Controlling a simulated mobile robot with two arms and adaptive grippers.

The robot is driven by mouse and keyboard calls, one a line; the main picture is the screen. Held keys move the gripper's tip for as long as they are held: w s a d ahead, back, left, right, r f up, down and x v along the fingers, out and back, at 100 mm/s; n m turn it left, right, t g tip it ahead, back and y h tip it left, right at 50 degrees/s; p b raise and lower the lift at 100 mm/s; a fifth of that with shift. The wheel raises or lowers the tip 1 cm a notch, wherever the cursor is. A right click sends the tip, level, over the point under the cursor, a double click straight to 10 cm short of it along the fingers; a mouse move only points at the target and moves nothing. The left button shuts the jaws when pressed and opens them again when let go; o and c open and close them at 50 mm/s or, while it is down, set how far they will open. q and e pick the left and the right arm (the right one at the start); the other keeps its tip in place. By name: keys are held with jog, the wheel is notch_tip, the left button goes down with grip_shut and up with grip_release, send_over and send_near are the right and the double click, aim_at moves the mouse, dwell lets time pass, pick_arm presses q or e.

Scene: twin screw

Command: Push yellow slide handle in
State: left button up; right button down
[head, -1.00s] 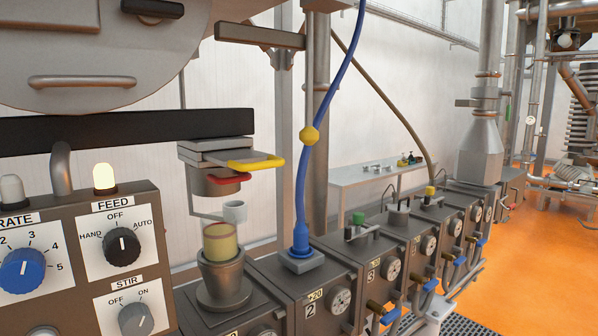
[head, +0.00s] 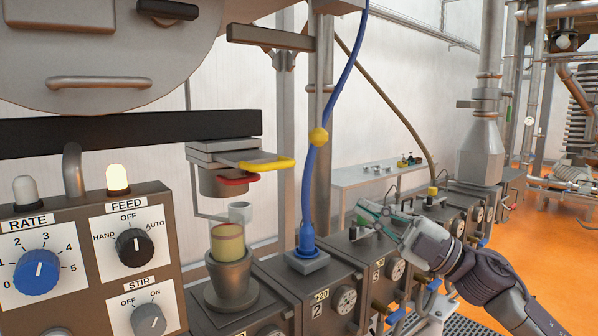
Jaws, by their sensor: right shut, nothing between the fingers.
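The yellow slide handle (head: 267,163) is a U-shaped bar on the right end of a grey slide plate (head: 224,151), under the black beam. It sticks out to the right of the plate. A red-edged outlet (head: 238,180) hangs just below it. My right gripper (head: 368,212) comes in from the lower right and is shut and empty. My left gripper is not in view.
A metal cup (head: 230,281) stands below the outlet. The control panel (head: 90,260) fills the lower left. A side table (head: 350,179) stands behind.

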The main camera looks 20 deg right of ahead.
jog(key=s+a+r+n+g, duration=0.2)
jog(key=s+r+n+g, duration=0.4)
jog(key=s+n+g, duration=0.1)
jog(key=shift+s+n, duration=0.4)
jog(key=shift+s, duration=0.35)
jog(key=shift+a, duration=0.1)
jog(key=p, duration=1)
send_near(272, 168)
jog(key=s+a+f+x, duration=0.1)
jog(key=x, duration=0.4)
jog(key=shift+w+r, duration=0.45)
jog(key=shift+w, duration=0.35)
